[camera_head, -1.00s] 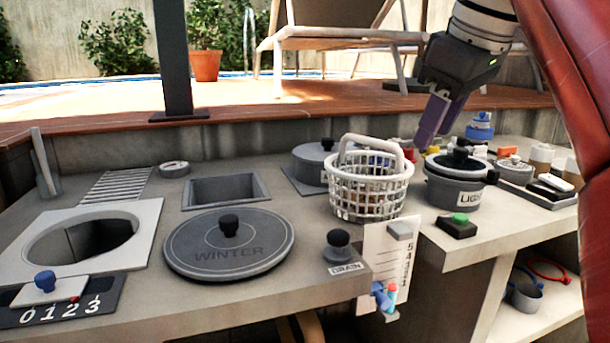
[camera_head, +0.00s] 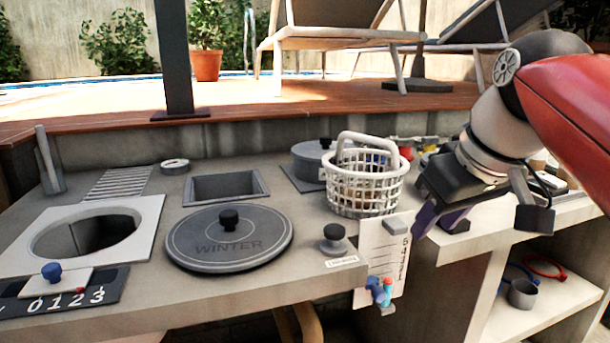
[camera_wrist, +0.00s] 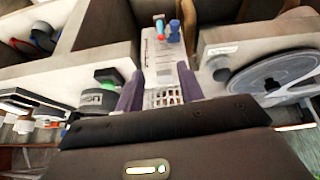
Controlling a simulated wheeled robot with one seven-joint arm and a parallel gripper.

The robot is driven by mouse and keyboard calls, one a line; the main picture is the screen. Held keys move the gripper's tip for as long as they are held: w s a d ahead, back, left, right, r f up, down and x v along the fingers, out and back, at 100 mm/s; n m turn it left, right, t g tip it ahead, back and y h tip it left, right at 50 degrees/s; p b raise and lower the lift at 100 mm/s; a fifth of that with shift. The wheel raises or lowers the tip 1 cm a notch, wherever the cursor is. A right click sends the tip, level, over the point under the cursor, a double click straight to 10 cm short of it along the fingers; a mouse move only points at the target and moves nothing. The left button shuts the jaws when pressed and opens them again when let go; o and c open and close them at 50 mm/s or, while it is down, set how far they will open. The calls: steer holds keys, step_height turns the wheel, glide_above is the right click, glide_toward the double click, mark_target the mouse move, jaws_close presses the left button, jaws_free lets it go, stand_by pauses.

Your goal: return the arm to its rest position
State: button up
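My gripper (camera_head: 438,219) is at the right of the head view, low over the counter's front edge, just right of the number card. Its purple fingers point down. In the wrist view my gripper (camera_wrist: 160,88) shows two purple fingers apart with nothing held between them. The white basket (camera_head: 364,184) stands upright on the counter to the left of my gripper, with its handle up and several things inside. My red and white arm comes in from the right and hides part of the counter behind it.
A numbered card (camera_head: 378,262) with blue and red pieces hangs at the counter edge. The round WINTER lid (camera_head: 228,252), a drain knob (camera_head: 333,236) and a square opening (camera_head: 226,188) lie left. A shelf (camera_head: 535,310) below holds a grey cup (camera_head: 522,294) and rings.

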steer(key=s+a+f+m, duration=0.1)
steer(key=s+f, duration=0.3)
steer(key=f, duration=0.7)
steer(key=s+a+f+m+h, duration=0.1)
steer(key=s+f+m, duration=0.2)
steer(key=f, duration=0.9)
steer(key=shift+s+f+h, duration=0.2)
steer(key=shift+s+h, duration=0.1)
steer(key=shift+s, duration=0.9)
